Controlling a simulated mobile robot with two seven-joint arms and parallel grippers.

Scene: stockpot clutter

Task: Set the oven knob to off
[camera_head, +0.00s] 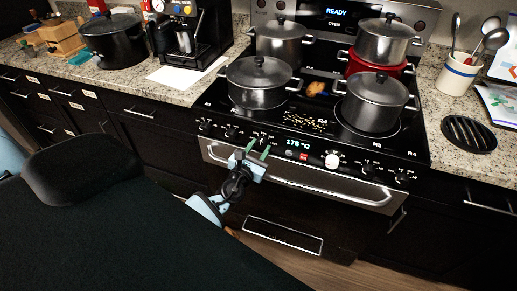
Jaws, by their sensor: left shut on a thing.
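The oven's control panel (298,154) runs along the front edge of the stove, with several dark knobs and a display reading about 175 °C. My left gripper (257,150) is at the panel, left of the display, with its green fingertips shut on a small knob. That knob is mostly hidden between the fingers, and its pointer mark cannot be read. A white round piece with some red (332,160) sits on the panel right of the display. My right gripper is not in view.
The oven door handle (310,180) is just below the panel. Several lidded pots stand on the cooktop, including a front left pot (258,85) and a front right pot (374,103). A utensil crock (456,78) and a black trivet (468,134) are on the right counter.

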